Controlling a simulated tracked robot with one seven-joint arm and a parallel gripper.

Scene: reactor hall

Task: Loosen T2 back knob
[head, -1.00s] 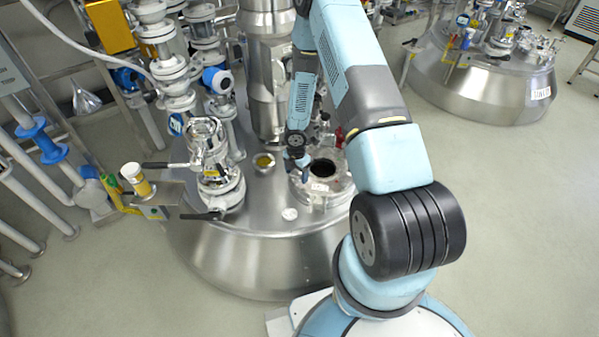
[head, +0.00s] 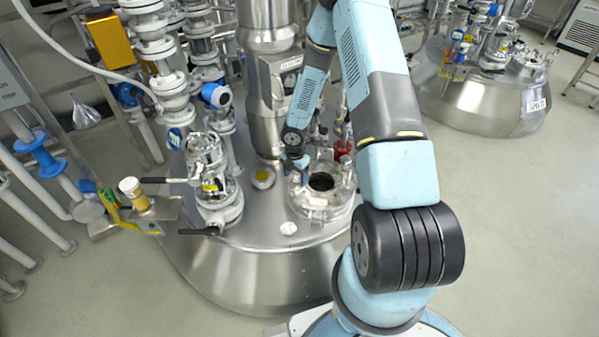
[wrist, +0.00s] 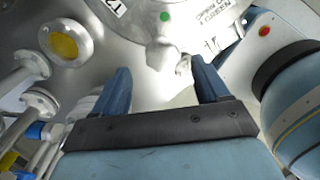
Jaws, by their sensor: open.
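My gripper (wrist: 164,73) is open, with its two blue fingers spread apart in the wrist view. A light metal knob (wrist: 160,54) stands between and slightly beyond the fingertips, with a gap on both sides. It sits at the edge of a pale round fitting (wrist: 180,25) with a green dot and partly cut-off lettering. In the head view my gripper (head: 298,162) is small, at the left rear of the round open port (head: 322,182) on the steel vessel lid. The knob cannot be made out there.
A round sight glass with a yellow centre (wrist: 64,46) lies left of the fingers. White flanged pipes (wrist: 30,70) stand on the far left. In the head view a valve assembly (head: 212,180) stands left of the port, and a thick steel column (head: 275,90) rises behind.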

